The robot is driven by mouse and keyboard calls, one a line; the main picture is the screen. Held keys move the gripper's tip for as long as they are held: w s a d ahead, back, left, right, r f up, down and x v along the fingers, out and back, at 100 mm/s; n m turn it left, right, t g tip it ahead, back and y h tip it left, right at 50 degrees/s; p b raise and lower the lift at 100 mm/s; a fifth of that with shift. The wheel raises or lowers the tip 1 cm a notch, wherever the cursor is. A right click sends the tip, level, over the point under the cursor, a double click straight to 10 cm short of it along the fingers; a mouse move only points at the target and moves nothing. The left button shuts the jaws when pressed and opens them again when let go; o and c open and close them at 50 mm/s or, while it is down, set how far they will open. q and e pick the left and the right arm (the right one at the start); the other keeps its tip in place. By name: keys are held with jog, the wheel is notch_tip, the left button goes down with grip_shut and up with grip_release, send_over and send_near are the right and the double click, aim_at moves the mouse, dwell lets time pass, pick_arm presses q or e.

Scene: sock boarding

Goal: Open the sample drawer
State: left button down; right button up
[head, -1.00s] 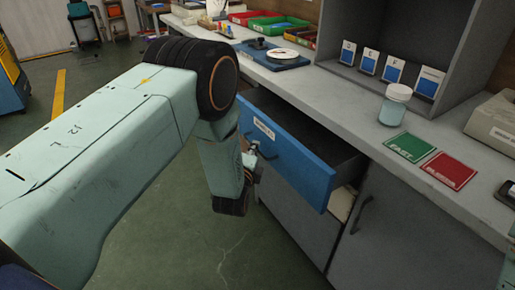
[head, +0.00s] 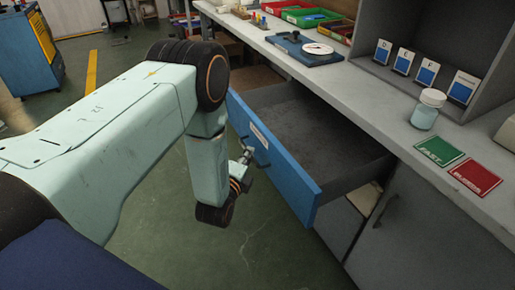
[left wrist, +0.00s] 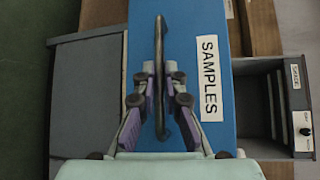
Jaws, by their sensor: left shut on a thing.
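The sample drawer (head: 281,160) has a blue front and stands well out from under the counter, its grey inside bare where I can see it. In the left wrist view its blue front (left wrist: 200,20) carries a white SAMPLES label (left wrist: 209,78) beside a dark bar handle (left wrist: 159,45). My left gripper (left wrist: 159,88) is shut on the handle, one finger on each side of it. In the head view the left gripper (head: 246,156) is at the drawer front, partly hidden by my wrist. My right gripper is not in view.
The counter (head: 380,108) holds a lidded jar (head: 428,109), a green card (head: 439,150), a red card (head: 475,177) and several blue-and-white cards in a grey shelf. Trays stand at the far end. A cabinet door (head: 400,235) is below. Green floor is clear before the drawer.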

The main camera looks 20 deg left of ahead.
pick_arm(q)
jog(key=shift+s+a+p, duration=0.3)
jog(key=shift+s+a, duration=0.35)
jog(key=shift+s, duration=0.2)
jog(key=c, duration=1.4)
grip_release()
jog(key=s, duration=0.4)
jog(key=s+d+r, duration=0.1)
jog(key=s, duration=0.6)
jog(key=shift+s+d+r, duration=0.3)
jog(key=shift+s+r, duration=0.1)
